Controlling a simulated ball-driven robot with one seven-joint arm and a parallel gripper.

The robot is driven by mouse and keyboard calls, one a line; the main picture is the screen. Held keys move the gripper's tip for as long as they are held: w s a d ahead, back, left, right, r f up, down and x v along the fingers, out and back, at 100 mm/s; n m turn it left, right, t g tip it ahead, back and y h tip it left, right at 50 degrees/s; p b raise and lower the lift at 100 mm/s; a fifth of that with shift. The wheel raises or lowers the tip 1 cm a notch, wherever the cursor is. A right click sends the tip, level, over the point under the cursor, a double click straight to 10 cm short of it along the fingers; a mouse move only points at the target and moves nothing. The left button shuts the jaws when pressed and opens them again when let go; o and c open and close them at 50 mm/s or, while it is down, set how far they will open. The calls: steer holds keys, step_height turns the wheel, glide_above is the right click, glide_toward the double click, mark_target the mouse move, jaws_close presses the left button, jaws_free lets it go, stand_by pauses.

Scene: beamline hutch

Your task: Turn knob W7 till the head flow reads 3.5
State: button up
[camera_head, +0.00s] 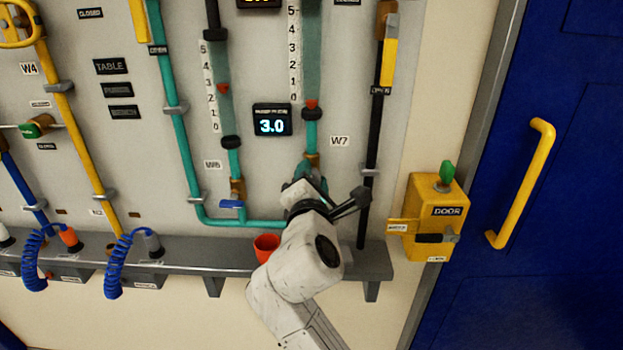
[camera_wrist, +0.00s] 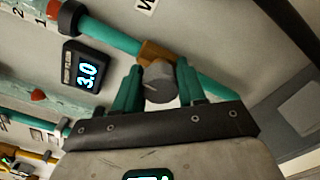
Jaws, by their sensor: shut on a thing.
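Knob W7 (camera_wrist: 158,84) is a grey round knob on a brass valve body (camera_wrist: 152,52) in the teal pipe. In the wrist view my gripper (camera_wrist: 158,92) has its two teal fingers on either side of the knob, shut on it. In the head view my gripper (camera_head: 304,184) covers the knob, below and left of the W7 label (camera_head: 340,141). The digital display (camera_head: 272,120) reads 3.0; it also shows in the wrist view (camera_wrist: 86,75). A flow tube (camera_head: 311,60) with a scale and a red float (camera_head: 312,104) stands above the valve.
A grey shelf (camera_head: 150,258) runs along the panel below, with an orange cup (camera_head: 266,246) left of my arm. A black pipe (camera_head: 372,150) stands close to the right of my gripper. Farther right are a yellow door box (camera_head: 432,215) and a blue door (camera_head: 550,200).

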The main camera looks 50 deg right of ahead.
steer(key=m+b, duration=0.1)
steer(key=m, duration=0.4)
steer(key=shift+s+f, duration=0.1)
steer(key=m+b, duration=0.1)
steer(key=m, duration=0.1)
steer(key=m+b, duration=0.1)
steer(key=m, duration=0.2)
steer(key=shift+d+f+m, duration=0.1)
steer(key=shift+f+m, duration=0.1)
steer(key=shift+m, duration=0.1)
steer(key=m+b, duration=0.1)
steer(key=m, duration=0.1)
steer(key=m+b, duration=0.2)
steer(key=m, duration=0.1)
steer(key=shift+f+m+b, duration=0.2)
steer(key=shift+m+b, duration=1.45)
steer(key=shift+m, duration=0.75)
steer(key=o, duration=1)
steer(key=shift+r, duration=0.2)
steer(key=shift+a, duration=0.2)
